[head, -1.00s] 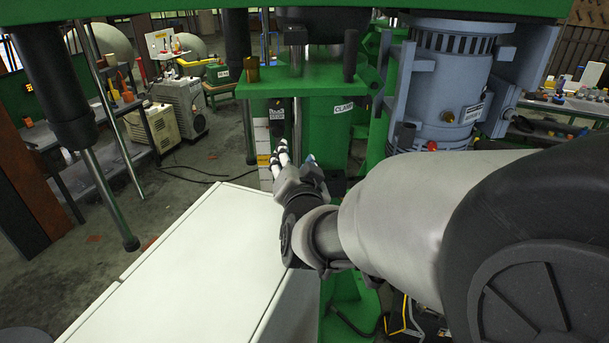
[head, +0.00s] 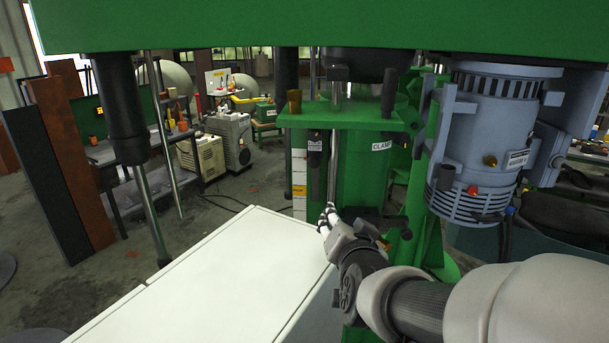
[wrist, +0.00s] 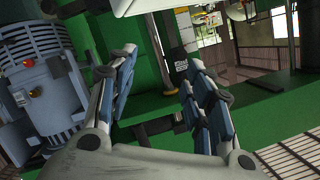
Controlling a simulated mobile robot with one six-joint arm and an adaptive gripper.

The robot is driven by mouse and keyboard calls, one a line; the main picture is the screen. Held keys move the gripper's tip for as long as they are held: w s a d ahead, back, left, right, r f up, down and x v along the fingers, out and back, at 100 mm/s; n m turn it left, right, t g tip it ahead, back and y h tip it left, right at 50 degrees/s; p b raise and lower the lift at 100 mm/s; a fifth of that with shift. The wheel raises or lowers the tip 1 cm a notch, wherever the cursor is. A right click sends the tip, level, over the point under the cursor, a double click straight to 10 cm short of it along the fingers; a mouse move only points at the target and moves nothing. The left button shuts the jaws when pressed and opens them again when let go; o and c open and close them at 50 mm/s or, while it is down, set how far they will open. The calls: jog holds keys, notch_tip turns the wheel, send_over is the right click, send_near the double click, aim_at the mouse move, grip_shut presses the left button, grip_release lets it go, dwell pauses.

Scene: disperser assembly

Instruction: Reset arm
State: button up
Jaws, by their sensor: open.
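My gripper (head: 328,217) is in the head view at the lower middle, beside the right edge of the white tabletop (head: 205,280) and in front of the green disperser stand (head: 350,165). In the wrist view my gripper (wrist: 155,75) shows its two fingers spread apart with nothing between them. The wrist view looks tilted towards the green machine body (wrist: 260,115). The grey-blue motor (head: 480,140) hangs to the right of the stand, and it also shows at the left of the wrist view (wrist: 35,85).
A green overhead beam (head: 330,25) crosses the top of the head view. A dark post with a metal rod (head: 122,110) stands at left. The white tabletop is bare. A workbench (head: 110,150) and a grey machine (head: 232,140) stand on the floor behind.

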jog(key=s+d+f+n+g, duration=0.25)
jog(key=s+g, duration=0.25)
jog(key=s, duration=0.9)
jog(key=s+d+f+n+g, duration=0.2)
jog(key=s+n+g, duration=0.2)
jog(key=s, duration=1)
notch_tip(320, 180, down, 10)
jog(key=s+g+b, duration=0.1)
jog(key=b, duration=0.7)
jog(key=shift+s+f, duration=0.2)
jog(key=shift+s, duration=0.05)
